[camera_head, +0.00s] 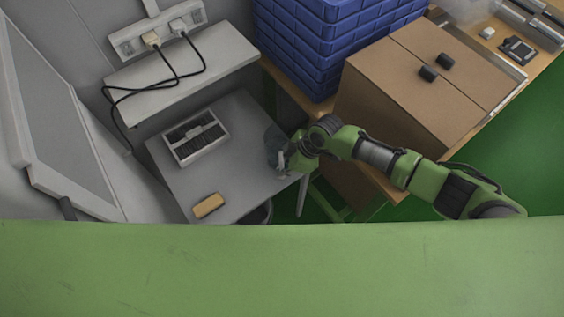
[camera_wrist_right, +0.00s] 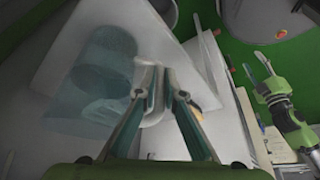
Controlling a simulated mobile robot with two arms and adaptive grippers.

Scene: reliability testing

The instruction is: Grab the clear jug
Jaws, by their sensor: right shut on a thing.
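The clear jug (camera_head: 275,145) stands near the right edge of the grey table (camera_head: 245,115) in the head view. It is see-through and bluish. My right gripper (camera_head: 283,160) is at the jug's side. In the right wrist view the jug (camera_wrist_right: 95,65) fills the upper left, and its pale handle (camera_wrist_right: 153,92) lies between the fingers of my right gripper (camera_wrist_right: 163,95), which are shut on it. My left gripper (camera_wrist_right: 257,73) shows at the right of the wrist view, its fingers apart and empty. It is not in the head view.
A white tray with dark slots (camera_head: 196,138) and a yellow block (camera_head: 208,205) are on the same table. Stacked blue crates (camera_head: 320,45) and a brown cardboard box (camera_head: 400,100) stand close behind and to the right. A shelf with cables (camera_head: 185,80) is behind.

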